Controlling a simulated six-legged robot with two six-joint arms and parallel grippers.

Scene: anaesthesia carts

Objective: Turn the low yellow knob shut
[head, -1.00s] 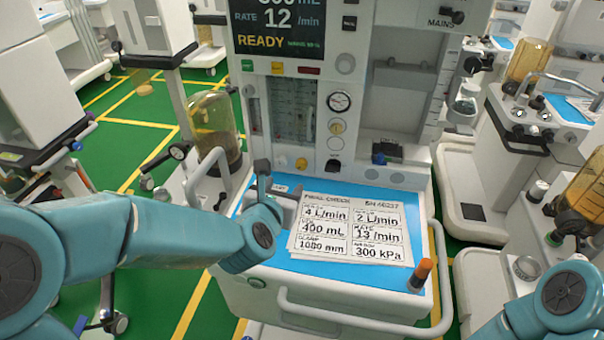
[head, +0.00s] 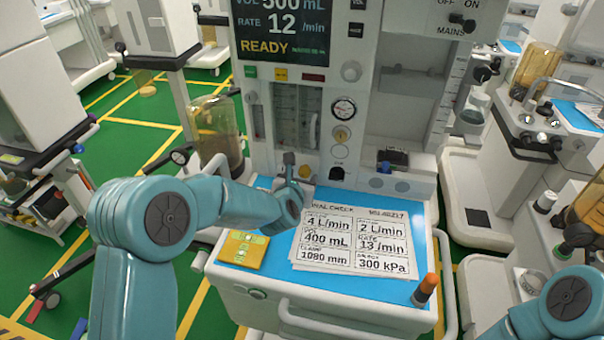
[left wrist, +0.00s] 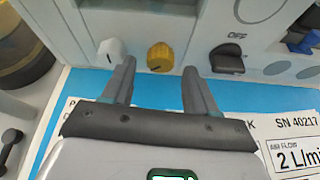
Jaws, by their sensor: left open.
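The low yellow knob (head: 305,172) sits on the machine's front panel just above the blue worktop. In the left wrist view, the yellow knob (left wrist: 160,57) has a dark mark on its face and lies between and just beyond my fingertips. My left gripper (head: 294,166) is open in front of the knob, with one finger on each side and nothing clearly held. It also shows in the left wrist view (left wrist: 159,76). I cannot tell whether the fingers touch the knob. Only part of my right arm shows at the lower right; its gripper is out of view.
A white knob (left wrist: 110,51) is left of the yellow one, and a black OFF knob (left wrist: 228,58) is right. A brass knob (head: 341,135) is higher.

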